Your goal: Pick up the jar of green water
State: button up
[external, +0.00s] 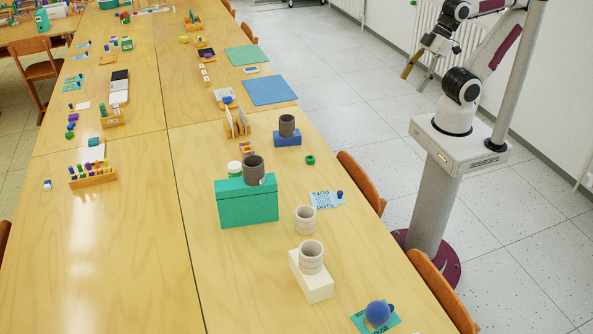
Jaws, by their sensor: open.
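My gripper (412,83) is open and empty, raised above the floor to the right of the long table, apart from everything on it. Several cup-like jars stand on the table: a dark grey jar (287,126) on a blue block, a dark grey jar (254,171) on a teal box, a pale beige jar (305,220) on the tabletop and another pale beige jar (311,258) on a white block. I cannot tell which holds green water; the contents are too small to see.
The teal box (248,207), blue block (287,139) and white block (318,288) stand on the table (120,250). A blue ball (377,313) lies near the front. Wooden chairs (362,183) line the right edge. The table's front left is clear.

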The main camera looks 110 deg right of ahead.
jog(key=shift+c, duration=1.3)
jog(key=shift+w, duration=0.1)
jog(key=t, duration=0.6)
send_over(239, 163)
jog(key=s, duration=1.2)
notch_tip(239, 163, down, 12)
jog(key=shift+w+d+f+n+t+y, duration=0.1)
jog(key=shift+w+f+n+t+y, duration=0.2)
jog(key=shift+w+f, duration=1.4)
jog(key=shift+w+d+f+n+t+y, duration=0.1)
jog(key=shift+w+f+t, duration=0.35)
jog(key=shift+f, duration=2.4)
jog(key=shift+w+f+n+t+y, duration=0.1)
jog(key=shift+w+f+t+y, duration=0.15)
jog(key=shift+w+f, duration=1.5)
